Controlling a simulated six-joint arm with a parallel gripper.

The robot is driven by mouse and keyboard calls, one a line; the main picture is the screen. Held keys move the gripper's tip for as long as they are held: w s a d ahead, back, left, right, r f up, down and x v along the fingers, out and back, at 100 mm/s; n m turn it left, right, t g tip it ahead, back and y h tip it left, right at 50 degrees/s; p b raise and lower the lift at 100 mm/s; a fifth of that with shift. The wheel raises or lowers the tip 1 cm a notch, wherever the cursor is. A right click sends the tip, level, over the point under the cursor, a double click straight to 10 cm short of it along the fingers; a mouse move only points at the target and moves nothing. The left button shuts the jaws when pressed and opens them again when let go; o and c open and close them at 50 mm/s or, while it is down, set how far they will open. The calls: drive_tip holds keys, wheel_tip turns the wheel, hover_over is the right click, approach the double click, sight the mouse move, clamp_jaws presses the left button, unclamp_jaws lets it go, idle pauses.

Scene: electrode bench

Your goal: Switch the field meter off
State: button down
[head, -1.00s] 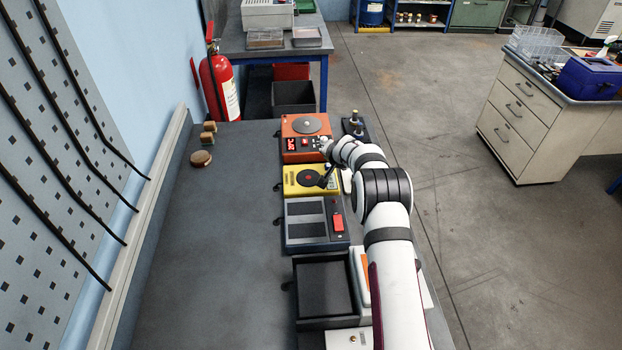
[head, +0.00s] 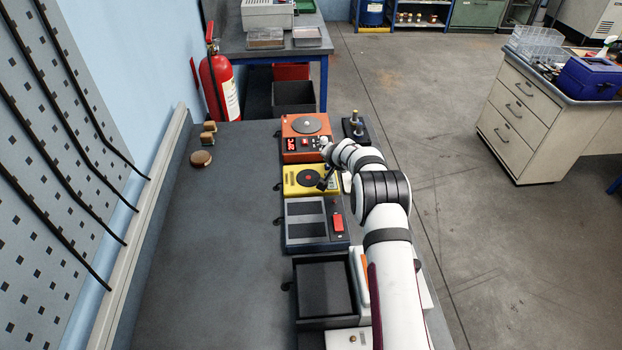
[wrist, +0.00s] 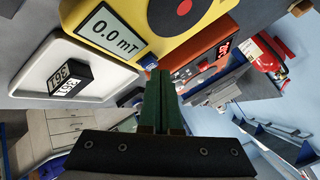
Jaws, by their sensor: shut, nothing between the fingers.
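The yellow field meter (head: 296,189) sits in the row on the bench, with a red spot in a dark disc on its top. In the wrist view the field meter (wrist: 100,13) shows a lit display (wrist: 110,34) reading 0.0 mT. My gripper (head: 322,185) is over the meter's right side. In the wrist view my gripper (wrist: 158,75) is shut and empty, its tips beside a small blue part (wrist: 148,61) at the meter's edge. I cannot tell whether they touch it.
The orange hotplate-like device (head: 305,143) with a red display stands behind the meter, and a grey device (head: 306,234) with a red switch in front. A white tray (wrist: 30,85) holds a dark labelled block (wrist: 70,78).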

drive_tip(key=shift+f, duration=0.3)
idle(0.4)
drive_tip(key=shift+r, duration=0.7)
wheel_tip(320, 180, up, 6)
idle(0.4)
